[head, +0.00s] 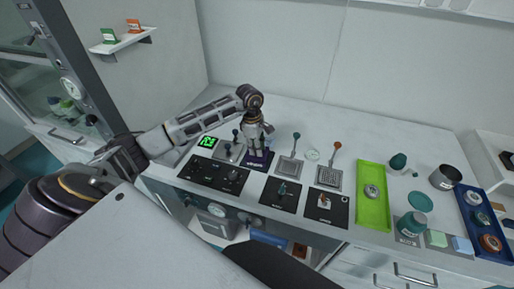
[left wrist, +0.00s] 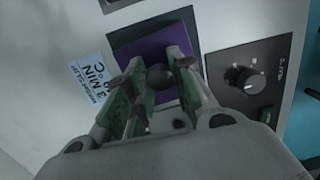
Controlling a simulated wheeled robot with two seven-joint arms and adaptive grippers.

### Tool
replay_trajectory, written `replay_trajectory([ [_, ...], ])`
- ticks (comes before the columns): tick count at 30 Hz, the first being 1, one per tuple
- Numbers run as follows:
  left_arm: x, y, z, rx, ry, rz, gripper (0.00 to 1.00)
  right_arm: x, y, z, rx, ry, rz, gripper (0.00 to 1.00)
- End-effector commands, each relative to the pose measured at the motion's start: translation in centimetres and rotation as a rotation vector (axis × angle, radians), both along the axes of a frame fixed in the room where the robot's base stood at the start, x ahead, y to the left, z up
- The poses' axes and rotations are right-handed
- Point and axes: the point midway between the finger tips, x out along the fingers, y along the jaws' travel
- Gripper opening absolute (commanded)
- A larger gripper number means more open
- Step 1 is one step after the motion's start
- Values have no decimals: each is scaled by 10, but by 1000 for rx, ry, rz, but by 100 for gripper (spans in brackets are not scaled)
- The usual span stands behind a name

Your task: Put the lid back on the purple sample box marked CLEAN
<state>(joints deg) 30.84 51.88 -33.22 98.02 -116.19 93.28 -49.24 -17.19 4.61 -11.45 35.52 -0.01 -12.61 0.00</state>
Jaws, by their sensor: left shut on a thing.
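The purple sample box (head: 257,165) stands near the front of the bench; its white marking is too small to read. My left gripper (head: 258,152) points down directly over it. In the left wrist view, my left gripper (left wrist: 157,88) is shut on a dark round knob (left wrist: 159,77), with a flat purple surface (left wrist: 150,40) below and behind it. The fingers and knob hide much of this surface. I cannot tell whether the lid rests on the box or hangs just above it. My right gripper is not in view.
Black control panels (head: 282,194) line the front edge. A green tray (head: 372,205), a grey can (head: 445,177) and a blue tray (head: 470,208) are farther right. The bench behind is mostly clear.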

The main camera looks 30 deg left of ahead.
Motion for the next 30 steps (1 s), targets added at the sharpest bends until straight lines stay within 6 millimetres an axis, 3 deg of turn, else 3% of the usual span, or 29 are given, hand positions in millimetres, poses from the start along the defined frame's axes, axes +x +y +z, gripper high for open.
replay_trajectory([
  [30,0,0,-3,0,-1,1,0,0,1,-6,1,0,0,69],
])
